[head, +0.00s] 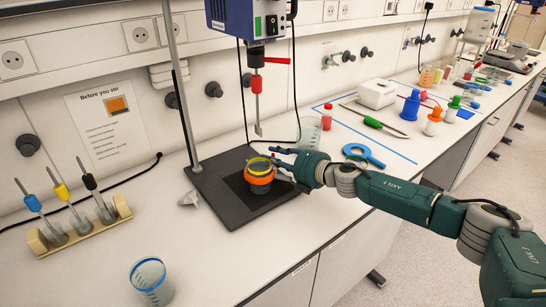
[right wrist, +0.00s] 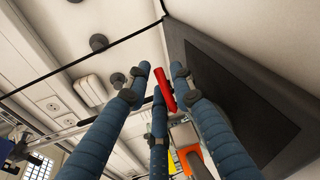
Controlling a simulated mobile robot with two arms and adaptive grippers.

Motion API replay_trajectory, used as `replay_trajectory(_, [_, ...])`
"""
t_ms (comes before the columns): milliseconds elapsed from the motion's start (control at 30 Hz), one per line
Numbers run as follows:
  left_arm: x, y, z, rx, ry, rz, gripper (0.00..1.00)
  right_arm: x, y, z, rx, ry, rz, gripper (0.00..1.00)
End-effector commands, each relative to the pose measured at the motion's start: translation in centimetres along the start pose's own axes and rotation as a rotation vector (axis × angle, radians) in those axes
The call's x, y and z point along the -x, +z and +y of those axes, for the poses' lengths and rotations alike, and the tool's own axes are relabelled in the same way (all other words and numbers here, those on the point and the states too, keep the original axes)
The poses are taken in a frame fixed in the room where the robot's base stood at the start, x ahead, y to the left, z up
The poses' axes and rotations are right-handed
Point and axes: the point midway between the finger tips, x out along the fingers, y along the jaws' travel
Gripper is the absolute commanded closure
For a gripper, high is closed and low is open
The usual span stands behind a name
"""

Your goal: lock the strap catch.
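A clear beaker (head: 259,165) with a yellow rim stands on the dark base plate (head: 228,205) of the stirrer stand, with an orange strap (head: 260,179) around it. My right gripper (head: 278,158) is at the beaker's right side, its blue fingers pointing left. In the right wrist view its fingers (right wrist: 162,80) are spread, with a red bar (right wrist: 164,90) between their tips. The bar may be the strap catch; I cannot tell whether a finger touches it. Orange (right wrist: 194,160) shows below it. The catch is hidden in the head view. My left gripper is out of view.
The stirrer motor (head: 247,18) with its red lever (head: 276,61) and shaft hangs above the beaker. A wooden rack (head: 80,232) with several colored tools is at left, an empty beaker (head: 151,281) in front.

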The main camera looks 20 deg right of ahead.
Motion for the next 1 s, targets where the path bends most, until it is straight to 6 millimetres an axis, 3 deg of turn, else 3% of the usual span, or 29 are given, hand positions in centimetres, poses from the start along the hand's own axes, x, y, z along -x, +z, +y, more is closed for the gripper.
replay_trajectory(300, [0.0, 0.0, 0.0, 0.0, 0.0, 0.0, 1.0, -0.3, 0.0, 0.0, 0.0, 0.0, 0.0, 0.77])
replay_trajectory(433, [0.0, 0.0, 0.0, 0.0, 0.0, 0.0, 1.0, -0.3, 0.0, 0.0, -0.001, 0.0, 0.0, 1.0])
replay_trajectory(767, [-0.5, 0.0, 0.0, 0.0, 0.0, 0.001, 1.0, -0.4, 0.0, -0.2, 0.004, 0.005, 0.021, 1.0])
replay_trajectory(1000, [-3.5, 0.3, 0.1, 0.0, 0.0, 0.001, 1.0, -1.1, -0.5, -0.3, 0.046, 0.049, 0.179, 1.0])
